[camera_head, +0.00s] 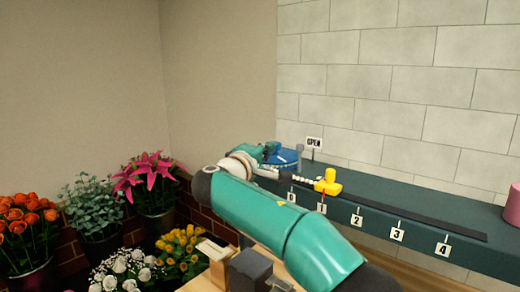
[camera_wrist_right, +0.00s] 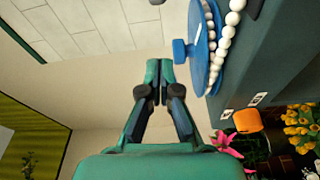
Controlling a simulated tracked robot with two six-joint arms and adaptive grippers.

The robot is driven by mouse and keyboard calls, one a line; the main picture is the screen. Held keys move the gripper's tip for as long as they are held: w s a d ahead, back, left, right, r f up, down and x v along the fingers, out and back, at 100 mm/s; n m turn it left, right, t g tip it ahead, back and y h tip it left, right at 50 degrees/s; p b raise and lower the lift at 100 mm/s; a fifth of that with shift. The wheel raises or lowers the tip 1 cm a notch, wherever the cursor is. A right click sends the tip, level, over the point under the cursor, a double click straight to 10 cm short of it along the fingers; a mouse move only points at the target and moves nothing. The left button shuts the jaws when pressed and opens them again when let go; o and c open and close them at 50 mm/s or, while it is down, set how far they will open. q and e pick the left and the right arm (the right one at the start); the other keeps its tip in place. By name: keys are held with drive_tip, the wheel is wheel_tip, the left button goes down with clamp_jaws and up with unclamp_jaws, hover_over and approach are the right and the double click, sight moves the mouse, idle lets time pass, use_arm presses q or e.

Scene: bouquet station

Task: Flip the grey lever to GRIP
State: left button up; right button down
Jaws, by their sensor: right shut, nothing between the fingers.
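A grey upright post with a rounded top (camera_head: 299,152), which looks like the lever, stands at the far left end of the dark green shelf beside an OPEN sign (camera_head: 314,143). No GRIP sign is readable. My right gripper (camera_head: 271,149) is left of the post, near a blue disc (camera_head: 287,156), and partly hides that end of the shelf. In the right wrist view its fingers (camera_wrist_right: 158,75) are shut and empty, apart from the blue disc (camera_wrist_right: 205,45) and its blue knob (camera_wrist_right: 180,52). My left gripper is out of view.
White beads run from the disc to a yellow slider (camera_head: 328,183) on a black strip (camera_head: 415,213) with numbered tags along the shelf (camera_head: 390,186). A pink cylinder (camera_head: 513,206) stands at the right. Potted flowers (camera_head: 152,182) fill the lower left. A tiled wall (camera_head: 390,75) rises behind the shelf.

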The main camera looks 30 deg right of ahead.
sight(299, 160)
drive_tip(key=shift+p+x, duration=0.35)
drive_tip(key=shift+x, duration=0.75)
drive_tip(key=s+d, duration=0.1)
drive_tip(key=d, duration=0.1)
drive_tip(key=shift+s+d, duration=0.3)
drive_tip(key=shift+s, duration=0.1)
drive_tip(key=shift+s+d+f, duration=0.1)
drive_tip(key=shift+s+d, duration=0.2)
